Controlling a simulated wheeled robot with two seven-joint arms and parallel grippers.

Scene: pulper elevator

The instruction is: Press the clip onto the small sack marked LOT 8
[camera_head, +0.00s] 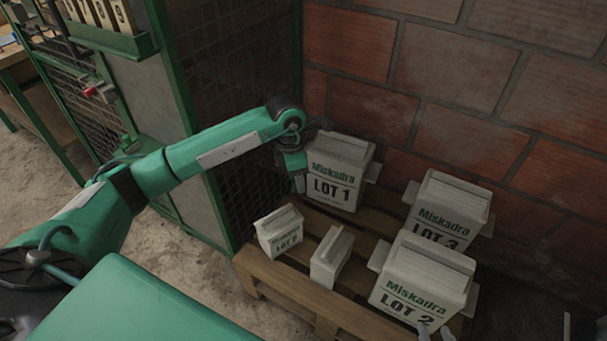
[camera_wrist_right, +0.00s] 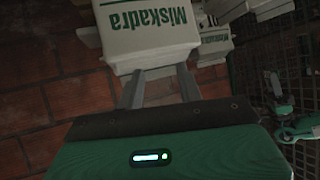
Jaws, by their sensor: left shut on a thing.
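Two small pale sacks stand at the front left of the pallet in the head view. The left one (camera_head: 280,232) has a LOT mark whose number is too small to read surely; the other small sack (camera_head: 330,257) shows no readable mark. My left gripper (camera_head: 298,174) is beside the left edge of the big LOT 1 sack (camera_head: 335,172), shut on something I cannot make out. No clip can be clearly told apart. My right gripper (camera_head: 432,330) is at the bottom edge by the LOT 2 sack (camera_head: 420,272); in the wrist view its fingers (camera_wrist_right: 160,88) are apart, with a Miskadra sack (camera_wrist_right: 148,30) beyond them.
The wooden pallet (camera_head: 290,285) also bears the LOT 3 sack (camera_head: 450,205) at the right. A brick wall (camera_head: 450,70) stands close behind it. A green-framed mesh cabinet (camera_head: 240,80) rises at its left. Bare floor (camera_head: 215,285) lies at the front left.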

